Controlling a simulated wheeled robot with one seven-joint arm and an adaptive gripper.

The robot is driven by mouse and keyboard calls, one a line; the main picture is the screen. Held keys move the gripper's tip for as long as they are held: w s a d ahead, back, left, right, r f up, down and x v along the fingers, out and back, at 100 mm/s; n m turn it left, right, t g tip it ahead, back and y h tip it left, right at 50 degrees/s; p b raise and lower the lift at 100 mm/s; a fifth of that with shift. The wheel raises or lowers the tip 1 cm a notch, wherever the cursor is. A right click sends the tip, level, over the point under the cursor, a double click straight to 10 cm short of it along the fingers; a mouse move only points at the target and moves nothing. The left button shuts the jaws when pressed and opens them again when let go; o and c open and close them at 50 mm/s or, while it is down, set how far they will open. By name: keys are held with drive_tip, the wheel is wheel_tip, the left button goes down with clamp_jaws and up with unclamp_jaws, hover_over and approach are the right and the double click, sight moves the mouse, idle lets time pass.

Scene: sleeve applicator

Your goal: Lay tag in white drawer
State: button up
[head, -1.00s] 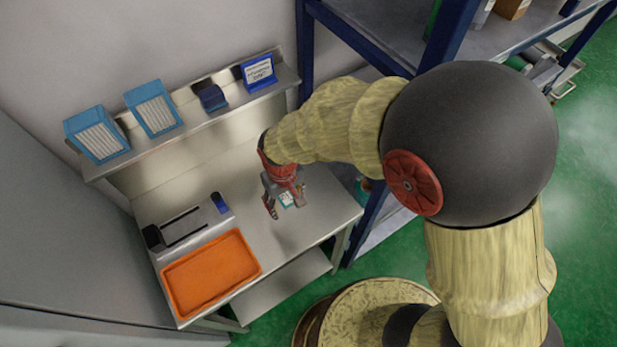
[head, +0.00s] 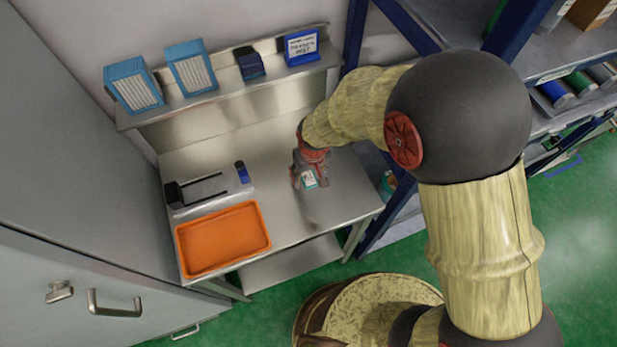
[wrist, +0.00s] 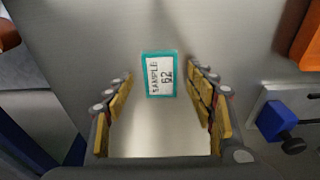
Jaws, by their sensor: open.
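The tag (wrist: 160,74) is a small white card with a teal border, printed "SAMPLE 62". It lies flat on the steel bench top (head: 275,190); it also shows in the head view (head: 310,180). My gripper (head: 311,184) points down over the right part of the bench, above the tag. In the wrist view my gripper (wrist: 160,72) is open, with its fingers apart on either side of the tag and nothing held. I cannot make out a white drawer for certain; a grey cabinet (head: 60,240) with handles stands at the left.
An orange tray (head: 222,240) sits at the bench's front left, with a grey sleeve applicator (head: 205,192) behind it. A shelf above holds blue boxes (head: 190,68) and a sign (head: 301,46). Blue-framed racking (head: 375,215) stands to the right.

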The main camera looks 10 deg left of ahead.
drive_tip(key=shift+f, duration=0.2)
drive_tip(key=shift+c, duration=1.2)
drive_tip(key=c, duration=1)
drive_tip(key=shift+r, duration=0.2)
